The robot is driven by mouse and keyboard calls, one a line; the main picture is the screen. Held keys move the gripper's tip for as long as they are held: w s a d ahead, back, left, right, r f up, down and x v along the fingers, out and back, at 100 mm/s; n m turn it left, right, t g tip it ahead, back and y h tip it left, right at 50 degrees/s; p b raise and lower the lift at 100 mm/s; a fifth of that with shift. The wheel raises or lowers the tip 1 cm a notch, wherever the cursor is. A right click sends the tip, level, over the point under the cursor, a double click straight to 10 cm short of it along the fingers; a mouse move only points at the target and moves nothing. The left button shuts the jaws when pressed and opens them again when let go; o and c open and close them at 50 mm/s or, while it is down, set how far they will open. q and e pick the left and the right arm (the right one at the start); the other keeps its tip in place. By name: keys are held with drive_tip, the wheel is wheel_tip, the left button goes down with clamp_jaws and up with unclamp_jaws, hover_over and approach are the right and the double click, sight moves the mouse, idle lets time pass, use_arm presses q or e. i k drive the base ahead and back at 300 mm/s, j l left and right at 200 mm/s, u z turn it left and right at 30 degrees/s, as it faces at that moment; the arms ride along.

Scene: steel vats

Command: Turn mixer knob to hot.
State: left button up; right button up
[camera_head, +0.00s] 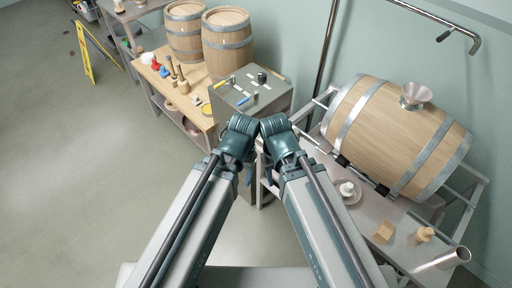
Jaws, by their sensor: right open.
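A grey steel box (279,102) stands just beyond my arms. Its top carries a black knob (262,77), a blue lever (243,101), a yellow lever (221,84) and small pale labels. The labels are too small to read, so I cannot tell which control is the mixer knob or which way is hot. Both my arms reach up to the box's front, their teal joints side by side. My right gripper (270,178) shows only in small part below its joint, apart from the controls. My left gripper is hidden behind its own arm.
Two barrels (228,42) and wooden tools stand on a wooden bench (205,100) at the left. A large barrel (395,130) lies on a steel rack at the right, above a bench (396,218) with small items. A bent pipe (325,60) rises behind the box.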

sight(261, 76)
drive_tip(key=i+j+z, duration=0.65)
drive_tip(key=j+z, duration=0.2)
